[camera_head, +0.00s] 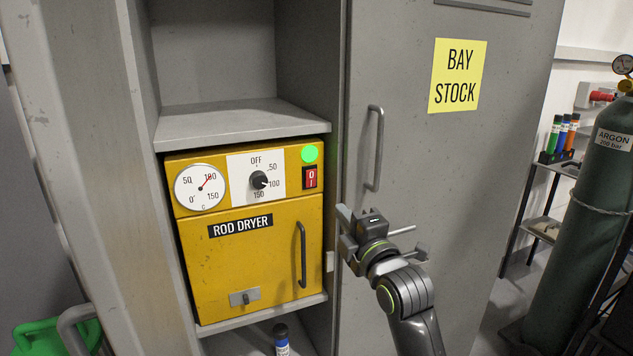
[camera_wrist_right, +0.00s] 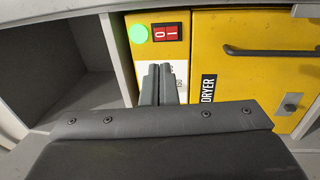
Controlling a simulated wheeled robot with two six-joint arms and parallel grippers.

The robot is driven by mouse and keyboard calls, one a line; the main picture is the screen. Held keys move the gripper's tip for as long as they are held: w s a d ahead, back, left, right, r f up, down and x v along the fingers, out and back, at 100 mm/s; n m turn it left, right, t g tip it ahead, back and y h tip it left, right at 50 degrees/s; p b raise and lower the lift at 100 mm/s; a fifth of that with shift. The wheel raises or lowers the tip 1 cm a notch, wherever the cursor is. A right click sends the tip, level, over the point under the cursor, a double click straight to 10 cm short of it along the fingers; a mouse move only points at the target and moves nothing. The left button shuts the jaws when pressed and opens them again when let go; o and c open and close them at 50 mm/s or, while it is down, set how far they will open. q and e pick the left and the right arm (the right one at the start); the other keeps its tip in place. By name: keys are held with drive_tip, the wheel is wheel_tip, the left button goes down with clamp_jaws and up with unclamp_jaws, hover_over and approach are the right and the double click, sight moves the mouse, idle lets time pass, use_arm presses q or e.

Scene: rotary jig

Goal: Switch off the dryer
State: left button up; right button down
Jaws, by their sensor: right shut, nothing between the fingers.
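The yellow rod dryer (camera_head: 210,265) sits in a cabinet bay. Its dark control knob (camera_head: 260,180) is on a white dial panel, its pointer near 100. A round green lamp (camera_head: 309,153) glows above a red rocker switch (camera_head: 310,177). The gauge (camera_head: 200,189) needle stands near 100. My right gripper (camera_head: 345,217) is shut and empty, in front of the cabinet right of the dryer. In the right wrist view its closed fingers (camera_wrist_right: 160,85) cover part of the white panel and hide the knob; the lamp (camera_wrist_right: 138,33) and switch (camera_wrist_right: 167,32) show. My left gripper is out of view.
A grey cabinet door (camera_head: 420,160) with a vertical handle (camera_head: 374,148) stands beside my right gripper. The shelf (camera_head: 240,122) above the dryer is empty. The dryer door handle (camera_head: 302,253) sticks out. An argon cylinder (camera_head: 590,200) stands far right.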

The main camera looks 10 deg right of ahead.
drive_tip(key=p, duration=0.4)
approach(311, 174)
drive_tip(key=x, duration=0.4)
drive_tip(key=shift+w+a+r, duration=0.1)
drive_tip(key=shift+w, duration=0.15)
drive_tip(key=shift+p+x, duration=0.55)
drive_tip(key=shift+x, duration=0.6)
drive_tip(key=shift+w+r+g+p, duration=0.2)
drive_tip(key=shift+r+g+p, duration=0.15)
drive_tip(key=shift+p, duration=0.45)
drive_tip(key=shift+f, duration=0.2)
